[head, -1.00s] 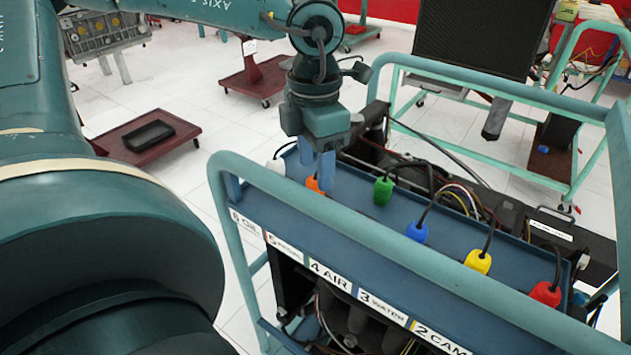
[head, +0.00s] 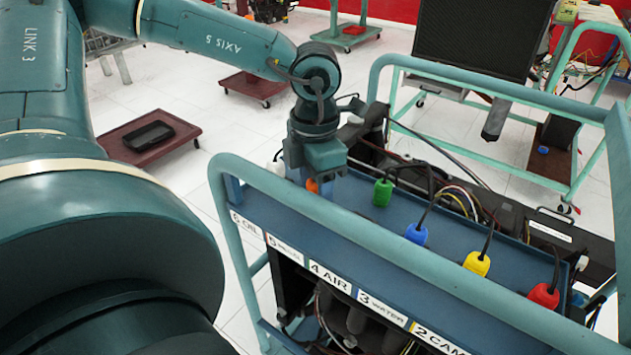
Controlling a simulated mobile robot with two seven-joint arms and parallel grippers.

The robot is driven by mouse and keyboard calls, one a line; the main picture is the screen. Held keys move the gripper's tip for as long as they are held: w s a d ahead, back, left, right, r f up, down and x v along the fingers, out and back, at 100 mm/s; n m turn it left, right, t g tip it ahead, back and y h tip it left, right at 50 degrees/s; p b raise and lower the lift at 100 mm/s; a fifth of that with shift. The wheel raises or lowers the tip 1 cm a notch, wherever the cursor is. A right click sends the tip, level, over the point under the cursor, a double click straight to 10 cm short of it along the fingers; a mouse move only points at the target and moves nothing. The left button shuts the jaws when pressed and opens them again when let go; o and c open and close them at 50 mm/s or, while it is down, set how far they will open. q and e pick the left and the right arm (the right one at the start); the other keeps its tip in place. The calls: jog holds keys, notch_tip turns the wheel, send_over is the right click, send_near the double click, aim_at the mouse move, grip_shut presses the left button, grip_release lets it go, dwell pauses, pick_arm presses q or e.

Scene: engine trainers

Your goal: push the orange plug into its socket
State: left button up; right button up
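The orange plug (head: 312,186) stands on the blue panel (head: 350,215) of the engine trainer, near its left end, between the white plug (head: 276,168) and the green plug (head: 382,192). My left gripper (head: 314,190) points down right at the orange plug. Its blue fingers come down on either side of the plug, which shows between them. I cannot tell whether the fingers touch it. The socket under the plug is hidden by the gripper and the plug. My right gripper is not in view.
Blue (head: 416,233), yellow (head: 477,263) and red (head: 545,294) plugs with black cables stand along the panel to the right. The trainer's teal rail (head: 400,262) runs in front, with numbered labels below. Dark hoses and wires lie behind the panel.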

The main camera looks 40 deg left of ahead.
pick_arm(q)
jog(key=shift+c, duration=0.5)
jog(key=c, duration=1)
notch_tip(320, 180, up, 28)
jog(key=p, duration=0.2)
